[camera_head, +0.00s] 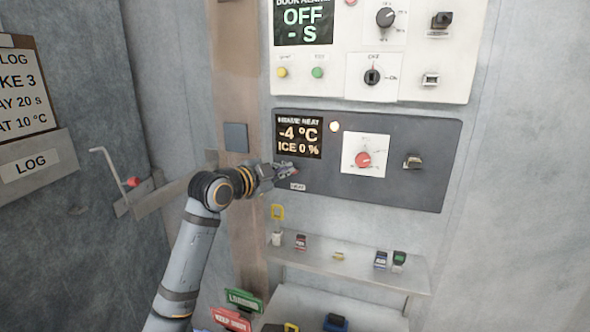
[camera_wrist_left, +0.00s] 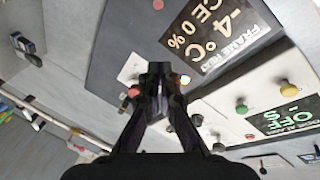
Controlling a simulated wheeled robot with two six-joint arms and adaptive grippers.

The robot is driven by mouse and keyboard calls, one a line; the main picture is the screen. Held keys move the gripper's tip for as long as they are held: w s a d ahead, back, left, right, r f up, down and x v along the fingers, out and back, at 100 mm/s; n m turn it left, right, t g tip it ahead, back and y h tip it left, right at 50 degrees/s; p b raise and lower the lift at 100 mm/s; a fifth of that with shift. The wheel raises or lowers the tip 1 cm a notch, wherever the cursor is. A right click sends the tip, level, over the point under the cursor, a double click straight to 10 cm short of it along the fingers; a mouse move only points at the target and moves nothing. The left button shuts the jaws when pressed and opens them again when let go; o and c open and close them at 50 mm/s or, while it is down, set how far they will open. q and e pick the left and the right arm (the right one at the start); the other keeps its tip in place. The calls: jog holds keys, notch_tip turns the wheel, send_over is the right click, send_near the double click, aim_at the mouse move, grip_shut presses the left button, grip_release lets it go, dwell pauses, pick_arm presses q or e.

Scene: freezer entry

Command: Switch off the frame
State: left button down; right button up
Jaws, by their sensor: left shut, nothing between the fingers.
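The dark grey frame heat panel (camera_head: 432,135) is on the wall at the right. Its display (camera_head: 298,136) reads -4 °C and ICE 0 %; it also shows in the left wrist view (camera_wrist_left: 215,35). A lamp (camera_head: 334,127) beside the display glows pale orange. A red knob (camera_head: 364,160) sits on a white plate, with a dark switch (camera_head: 412,162) to its right. My left gripper (camera_head: 291,172) is shut and empty, in front of the panel's lower left, just below the display. Contact with the panel cannot be told. In the left wrist view, the shut fingertips (camera_wrist_left: 160,68) partly cover the white plate.
Above is a white panel (camera_head: 420,70) with a display reading OFF - S, knobs and buttons. Below is a shelf (camera_head: 345,270) with several small items. A wall bracket with a red-tipped lever (camera_head: 133,181) is at the left. A log board (camera_head: 22,95) hangs far left.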

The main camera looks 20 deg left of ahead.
pick_arm(q)
jog(key=p+x, duration=0.5)
jog(key=x, duration=0.5)
jog(key=a+f, duration=0.1)
jog(key=a+f+p, duration=0.1)
jog(key=a, duration=0.1)
jog(key=shift+s+a+f, duration=0.1)
jog(key=shift+s+f, duration=0.05)
jog(key=shift+f, duration=0.05)
pick_arm(e)
notch_tip(320, 180, up, 6)
jog(key=w, duration=0.1)
